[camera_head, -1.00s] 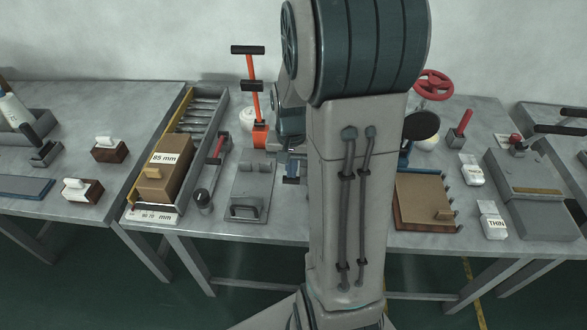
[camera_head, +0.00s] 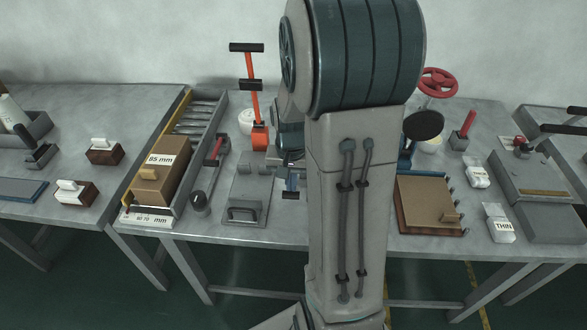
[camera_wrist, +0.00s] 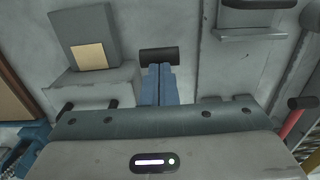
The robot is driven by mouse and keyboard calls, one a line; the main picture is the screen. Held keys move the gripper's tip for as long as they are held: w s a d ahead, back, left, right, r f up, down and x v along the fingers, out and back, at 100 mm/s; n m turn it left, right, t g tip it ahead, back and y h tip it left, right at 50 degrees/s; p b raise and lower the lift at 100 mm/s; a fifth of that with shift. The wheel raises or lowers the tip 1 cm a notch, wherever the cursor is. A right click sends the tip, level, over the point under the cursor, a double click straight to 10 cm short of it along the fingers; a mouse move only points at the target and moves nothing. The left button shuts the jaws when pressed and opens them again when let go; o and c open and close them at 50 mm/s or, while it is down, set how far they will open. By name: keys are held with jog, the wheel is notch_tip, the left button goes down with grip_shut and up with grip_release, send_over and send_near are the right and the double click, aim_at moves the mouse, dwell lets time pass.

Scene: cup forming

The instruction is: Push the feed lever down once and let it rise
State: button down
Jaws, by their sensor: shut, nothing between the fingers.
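A short black horizontal bar (camera_head: 290,195), which looks like the feed lever's grip, shows just left of my arm in the head view. In the wrist view the same black grip (camera_wrist: 158,54) lies right at the fingertips, and its shaft is hidden. My gripper (camera_wrist: 158,72) has blue fingers, side by side and shut with nothing between them. It also shows in the head view (camera_head: 291,181), directly above the bar. The fingers seem to meet the bar, but I cannot tell contact for certain. My arm hides most of the machine behind it.
A grey plate with a black handle (camera_head: 245,213) lies left of my gripper. A tall orange lever (camera_head: 255,105) stands behind it. A roller tray with a cardboard-coloured block (camera_head: 158,185) is further left. A brown board (camera_head: 427,205) lies right of my arm.

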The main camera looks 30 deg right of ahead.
notch_tip(320, 180, up, 11)
jog(key=p, duration=0.8)
dwell(0.6)
jog(key=s+a+r+n+t, duration=0.3)
jog(key=s+a+r+n, duration=0.3)
jog(key=s+a+r, duration=0.5)
jog(key=shift+s+a+n+t, duration=0.15)
jog(key=shift+s+n+t, duration=0.15)
jog(key=shift+s+n, duration=0.1)
dwell(1.3)
